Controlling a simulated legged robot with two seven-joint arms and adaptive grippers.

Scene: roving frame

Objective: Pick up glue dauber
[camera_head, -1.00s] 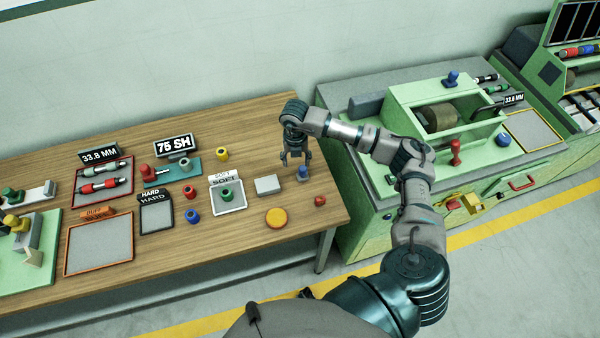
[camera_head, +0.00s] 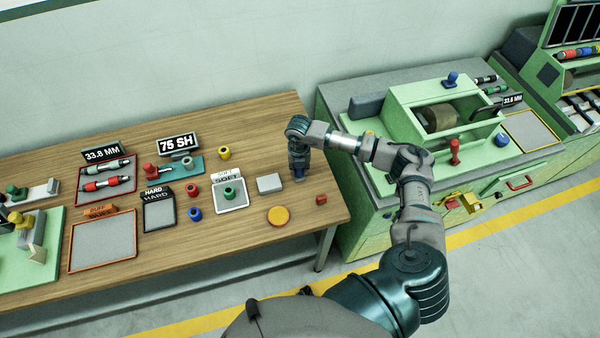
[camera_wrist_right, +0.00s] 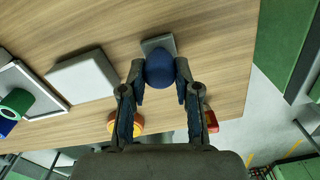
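The glue dauber, a piece with a round blue knob (camera_wrist_right: 160,68) and a grey square base, stands on the wooden table near its right end. In the head view its lower part (camera_head: 299,179) shows just under my right gripper (camera_head: 298,171). In the right wrist view my right gripper (camera_wrist_right: 161,75) points down at it. Its two fingertips lie close against opposite sides of the blue knob, with no clear gap. The base looks to be on the table top. My left gripper is not in view.
A grey block (camera_head: 269,184), a yellow disc (camera_head: 278,216) and a small red piece (camera_head: 321,200) lie near the dauber. Trays and coloured rings stand further left. The green machine (camera_head: 375,185) is right of the table (camera_head: 250,125).

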